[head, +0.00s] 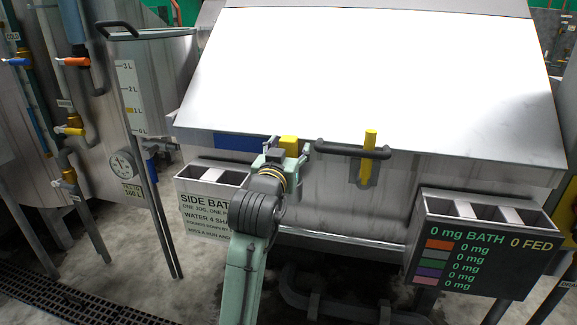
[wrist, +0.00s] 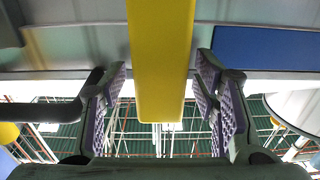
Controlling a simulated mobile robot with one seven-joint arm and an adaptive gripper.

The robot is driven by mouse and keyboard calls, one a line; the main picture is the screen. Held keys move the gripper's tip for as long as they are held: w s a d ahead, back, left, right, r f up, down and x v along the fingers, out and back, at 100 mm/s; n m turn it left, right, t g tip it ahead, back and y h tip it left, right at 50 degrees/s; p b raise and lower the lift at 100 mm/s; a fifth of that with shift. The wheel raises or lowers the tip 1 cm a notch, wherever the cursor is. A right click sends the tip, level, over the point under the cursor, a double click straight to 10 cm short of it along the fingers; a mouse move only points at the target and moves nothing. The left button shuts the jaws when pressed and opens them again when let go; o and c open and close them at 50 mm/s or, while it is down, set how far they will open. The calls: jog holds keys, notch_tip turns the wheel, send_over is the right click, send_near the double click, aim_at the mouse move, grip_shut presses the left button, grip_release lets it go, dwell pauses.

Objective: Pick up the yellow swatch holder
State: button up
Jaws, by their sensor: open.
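The yellow swatch holder (head: 289,143) shows as a small yellow block at the front edge of the big machine's sloping white lid. In the wrist view the holder (wrist: 161,60) is a long flat yellow bar reaching down between the fingers. My gripper (head: 288,149) is at the holder with one finger on each side; its purple-padded fingers also show in the wrist view (wrist: 162,92). The gripper is open, and a gap shows between the bar and each finger. The gripper hides the holder's lower part in the head view.
A side bath box (head: 203,207) hangs at left and a dosing box with a display (head: 470,250) at right. A dark blue panel (wrist: 265,49) shows in the wrist view.

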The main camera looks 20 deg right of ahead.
jog(key=shift+c, duration=0.2)
grip_shut()
dwell(0.4)
